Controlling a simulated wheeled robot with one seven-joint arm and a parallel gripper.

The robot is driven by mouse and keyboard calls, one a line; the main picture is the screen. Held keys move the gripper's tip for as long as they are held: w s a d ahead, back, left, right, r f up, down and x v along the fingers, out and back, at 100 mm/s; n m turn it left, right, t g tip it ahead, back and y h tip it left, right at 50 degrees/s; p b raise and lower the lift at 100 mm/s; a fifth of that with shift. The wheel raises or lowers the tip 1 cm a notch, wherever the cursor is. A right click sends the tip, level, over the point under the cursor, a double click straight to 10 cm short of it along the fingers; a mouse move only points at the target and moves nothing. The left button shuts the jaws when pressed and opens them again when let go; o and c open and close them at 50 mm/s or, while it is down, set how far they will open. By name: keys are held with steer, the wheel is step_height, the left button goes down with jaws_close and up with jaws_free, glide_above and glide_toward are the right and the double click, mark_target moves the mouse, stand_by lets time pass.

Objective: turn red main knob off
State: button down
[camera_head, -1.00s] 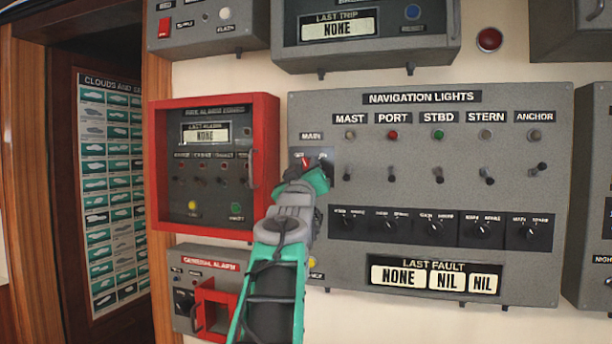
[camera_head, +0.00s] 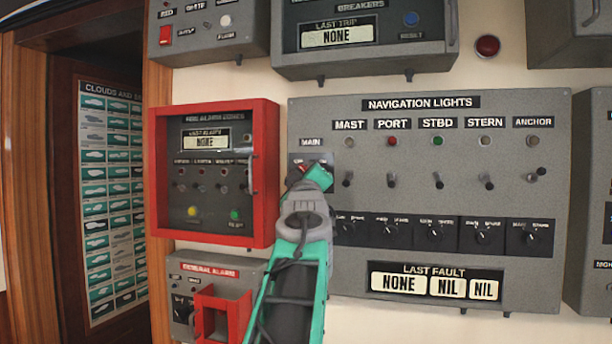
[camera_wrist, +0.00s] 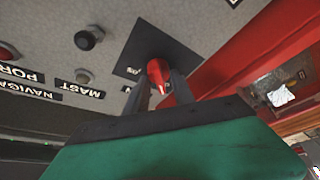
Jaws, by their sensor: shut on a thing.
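The red main knob (camera_wrist: 158,74) shows in the wrist view on its dark plate (camera_wrist: 139,47), with a finger of my gripper on each side of it. My gripper (camera_wrist: 163,92) is shut on the knob. In the head view my gripper (camera_head: 308,178) is at the left part of the navigation lights panel (camera_head: 455,120), just below the MAIN label (camera_head: 311,142). My gripper and wrist hide most of the knob there; only a bit of red shows by the fingers. The exact angle of the knob is hard to read.
A red-framed alarm box (camera_head: 270,180) stands out from the wall close to the left of my gripper. Toggle switches, such as the one under MAST (camera_head: 347,180), and a row of small selectors lie to the right. A red guard (camera_head: 222,315) is at the lower left.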

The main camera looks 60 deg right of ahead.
steer(key=c, duration=1.1)
jaws_free()
steer(key=shift+o, duration=0.2)
steer(key=b+v, duration=0.2)
steer(key=v, duration=0.5)
steer(key=shift+a+f+b, duration=0.2)
steer(key=shift+a+b, duration=0.1)
steer(key=shift+b, duration=0.1)
steer(key=shift+s, duration=0.1)
